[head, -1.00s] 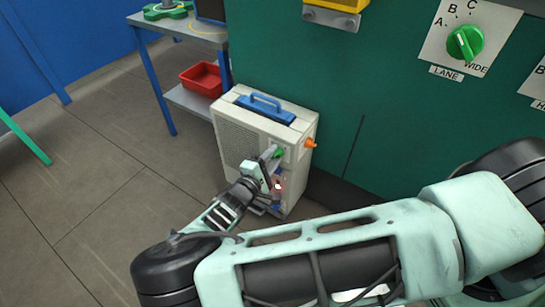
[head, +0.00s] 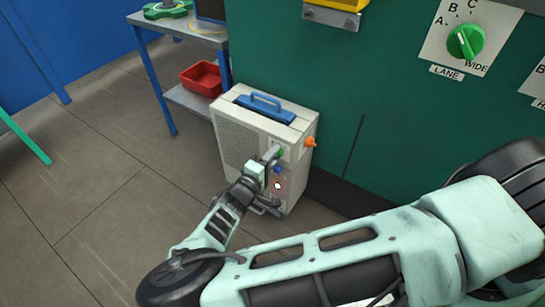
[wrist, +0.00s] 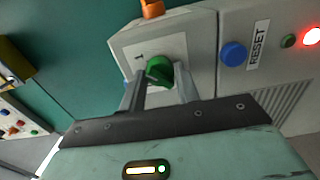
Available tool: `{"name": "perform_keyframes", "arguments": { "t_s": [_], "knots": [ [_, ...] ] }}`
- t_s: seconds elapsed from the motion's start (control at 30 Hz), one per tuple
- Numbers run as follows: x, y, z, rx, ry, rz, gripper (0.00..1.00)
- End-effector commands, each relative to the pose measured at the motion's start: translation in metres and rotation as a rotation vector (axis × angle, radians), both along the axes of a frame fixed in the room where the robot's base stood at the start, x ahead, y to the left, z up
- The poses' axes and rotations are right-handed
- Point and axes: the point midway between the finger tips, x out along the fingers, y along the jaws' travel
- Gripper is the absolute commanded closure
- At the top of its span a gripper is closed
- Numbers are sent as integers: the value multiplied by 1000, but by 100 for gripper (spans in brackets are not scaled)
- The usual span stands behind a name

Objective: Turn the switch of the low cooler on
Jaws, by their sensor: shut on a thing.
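The low cooler (head: 240,147) is a pale grey box with a blue top handle, standing on the floor against the green wall. Its switch is a green knob (wrist: 160,68) on a light plate in the wrist view. It also shows small in the head view (head: 281,152), partly covered by my gripper. My gripper (wrist: 163,88) has one finger on each side of the knob and is shut on it. The fingers hide part of the knob, and its exact pointing direction is hard to read.
A blue RESET button (wrist: 233,54) and a glowing red lamp (wrist: 312,38) sit on the same panel. An orange knob (head: 310,142) sticks out of the cooler's side. A blue-framed table (head: 152,75) with a red bin (head: 202,78) stands behind.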

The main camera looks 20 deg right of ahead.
Motion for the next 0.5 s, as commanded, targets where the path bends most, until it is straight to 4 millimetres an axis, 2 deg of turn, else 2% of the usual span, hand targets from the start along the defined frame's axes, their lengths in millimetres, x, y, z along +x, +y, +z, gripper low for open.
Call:
{"name": "perform_keyframes", "arguments": {
  "t_s": [0.1, 0.13, 0.2, 0.5],
  "knots": [
    [-1, 0, -1, 2, 0, 0, 91],
    [-1, 0, -1, 2, 0, 0, 63],
    [0, 0, -1, 2, 1, 0, 47],
    [-1, 1, 0, 1, 1, 0, 47]
  ]
}}
